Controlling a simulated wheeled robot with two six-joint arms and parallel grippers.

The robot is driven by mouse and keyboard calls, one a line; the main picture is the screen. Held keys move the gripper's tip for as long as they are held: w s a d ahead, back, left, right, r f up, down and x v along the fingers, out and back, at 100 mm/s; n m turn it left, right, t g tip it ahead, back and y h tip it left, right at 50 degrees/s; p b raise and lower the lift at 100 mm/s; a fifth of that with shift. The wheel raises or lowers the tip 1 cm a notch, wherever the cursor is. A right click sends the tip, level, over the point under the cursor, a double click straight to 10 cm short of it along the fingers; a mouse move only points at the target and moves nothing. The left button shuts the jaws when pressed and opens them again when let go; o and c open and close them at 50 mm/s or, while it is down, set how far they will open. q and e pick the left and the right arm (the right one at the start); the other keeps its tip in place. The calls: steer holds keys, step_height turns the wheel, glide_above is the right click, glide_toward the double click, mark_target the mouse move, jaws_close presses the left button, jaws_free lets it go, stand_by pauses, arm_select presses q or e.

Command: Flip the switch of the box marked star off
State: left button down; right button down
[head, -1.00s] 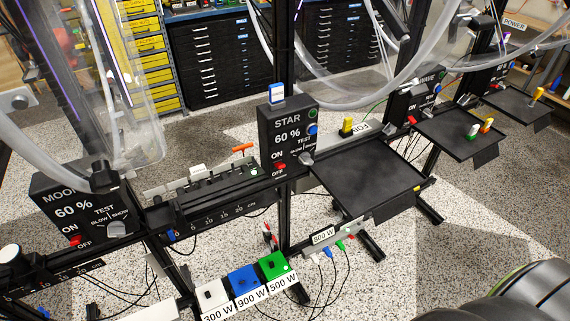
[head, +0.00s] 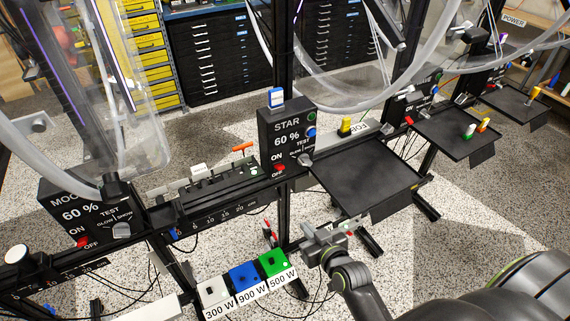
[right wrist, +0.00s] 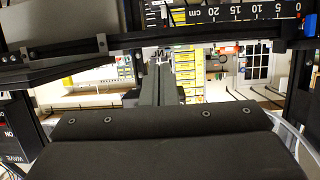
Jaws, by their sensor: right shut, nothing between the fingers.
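The black box marked STAR (head: 287,135) stands on the rail in the middle of the head view, showing 60 %. Its small red switch (head: 280,168) sits low on the front between the ON and OFF labels; its exact position is too small to tell. My right gripper (head: 312,236) is below and to the right of this box, near the lower rail, and does not touch the switch. In the right wrist view its fingers (right wrist: 161,85) are shut with nothing between them. My left gripper is not in view.
A black tray (head: 365,184) sticks out right of the STAR box, above my right gripper. White, blue (head: 244,276) and green (head: 273,262) socket blocks lie below left. A similar MOON box (head: 85,215) stands at left. A ruler rail (head: 220,213) runs between the boxes.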

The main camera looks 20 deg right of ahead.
mark_target(279, 166)
step_height(279, 166, up, 16)
steer(key=a+t, duration=0.1)
steer(key=t, duration=0.2)
steer(key=shift+w+a+f+n+y+p, duration=0.2)
steer(key=shift+w+f+n+y+p, duration=0.1)
steer(key=shift+y, duration=0.1)
steer(key=shift+w, duration=0.1)
steer(key=shift+w+a+f+p, duration=0.2)
steer(key=shift+w+p, duration=0.7)
steer(key=shift+w, duration=1.55)
steer(key=shift+w+a+f+p, duration=0.15)
steer(key=shift+w+p, duration=0.7)
steer(key=shift+w, duration=1.55)
steer(key=shift+r, duration=0.1)
